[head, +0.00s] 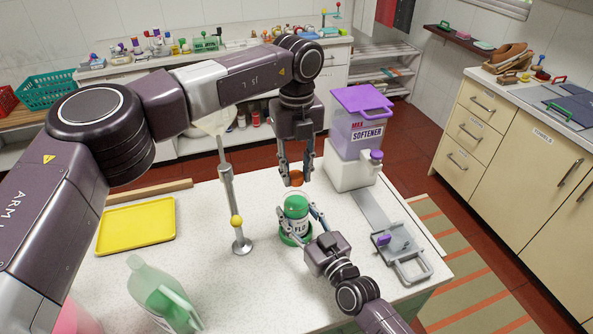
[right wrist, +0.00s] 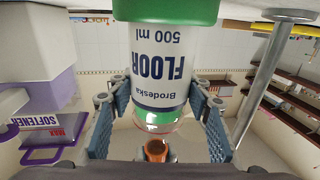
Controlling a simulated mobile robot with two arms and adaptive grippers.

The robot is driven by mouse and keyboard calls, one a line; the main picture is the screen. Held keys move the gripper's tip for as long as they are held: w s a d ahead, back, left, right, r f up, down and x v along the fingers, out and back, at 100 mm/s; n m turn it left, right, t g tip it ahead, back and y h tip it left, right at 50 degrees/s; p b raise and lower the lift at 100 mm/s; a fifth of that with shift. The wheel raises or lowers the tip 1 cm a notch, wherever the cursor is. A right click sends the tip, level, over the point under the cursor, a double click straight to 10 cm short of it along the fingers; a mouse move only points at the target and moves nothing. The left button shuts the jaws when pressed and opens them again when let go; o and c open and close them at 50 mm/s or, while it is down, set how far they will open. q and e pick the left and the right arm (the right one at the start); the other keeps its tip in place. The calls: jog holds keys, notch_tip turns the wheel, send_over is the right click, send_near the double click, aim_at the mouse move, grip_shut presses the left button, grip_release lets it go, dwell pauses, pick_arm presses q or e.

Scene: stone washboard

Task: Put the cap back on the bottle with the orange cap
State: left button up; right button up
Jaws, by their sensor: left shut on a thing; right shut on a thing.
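The bottle (head: 298,226) has a white "FLOOR" label and a green top and base. It stands roughly upright on the worktop. My right gripper (head: 302,220) is shut around its sides; in the right wrist view the bottle (right wrist: 162,85) appears upside down between the finger pads. My left gripper (head: 296,177) points down above the bottle, shut on the orange cap (head: 297,178). The cap is over the bottle's top with a small gap between them. The right wrist view shows the cap's (right wrist: 157,149) hollow side facing the bottle neck.
A softener dispenser (head: 357,135) stands behind right of the bottle. A metal post (head: 228,195) with a yellow ball stands to the left. A yellow tray (head: 135,228), a pale green bottle (head: 148,283) and a grey metal fixture (head: 405,262) are also on the worktop.

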pick_arm(q)
jog(key=shift+f, duration=0.55)
